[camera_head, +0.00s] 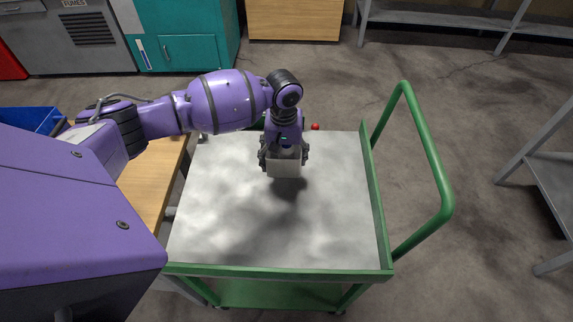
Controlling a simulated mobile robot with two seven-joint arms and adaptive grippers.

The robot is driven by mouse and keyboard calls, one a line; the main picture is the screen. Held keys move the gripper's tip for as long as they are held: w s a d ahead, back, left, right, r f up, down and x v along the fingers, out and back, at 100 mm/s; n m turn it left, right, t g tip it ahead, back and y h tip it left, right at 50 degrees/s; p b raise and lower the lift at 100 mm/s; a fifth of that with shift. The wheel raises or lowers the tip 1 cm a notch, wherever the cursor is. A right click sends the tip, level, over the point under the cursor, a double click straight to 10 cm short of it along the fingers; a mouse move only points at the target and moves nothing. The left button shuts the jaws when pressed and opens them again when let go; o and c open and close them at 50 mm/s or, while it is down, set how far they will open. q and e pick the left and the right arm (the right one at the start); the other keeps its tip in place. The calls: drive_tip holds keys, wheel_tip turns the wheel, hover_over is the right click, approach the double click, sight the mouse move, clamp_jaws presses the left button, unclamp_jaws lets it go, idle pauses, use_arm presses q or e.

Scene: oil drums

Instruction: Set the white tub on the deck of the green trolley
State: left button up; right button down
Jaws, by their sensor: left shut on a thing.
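My left gripper (284,155) comes in from the left and points down over the far half of the trolley deck. It is shut on the white tub (284,168), with a finger on each side of it. The tub looks upright, and a dark shadow lies on the deck just in front of it. I cannot tell for sure whether its base touches the deck. The green trolley (279,271) has a grey-white deck with a green rim and a tall green handle on its right side. My right gripper is not in view.
A wooden-topped table (148,187) stands against the trolley's left side, with a blue bin (32,120) at its far left. A small red object (315,127) shows at the deck's far edge. A grey shelf (552,180) stands at right. The near deck is clear.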

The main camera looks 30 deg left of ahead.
use_arm(q)
drive_tip(key=f, duration=0.3)
drive_tip(key=shift+w+d+f, duration=0.2)
drive_tip(key=shift+w+f, duration=0.05)
drive_tip(key=shift+f, duration=0.15)
drive_tip(key=o, duration=1.2)
drive_tip(key=shift+f, duration=0.1)
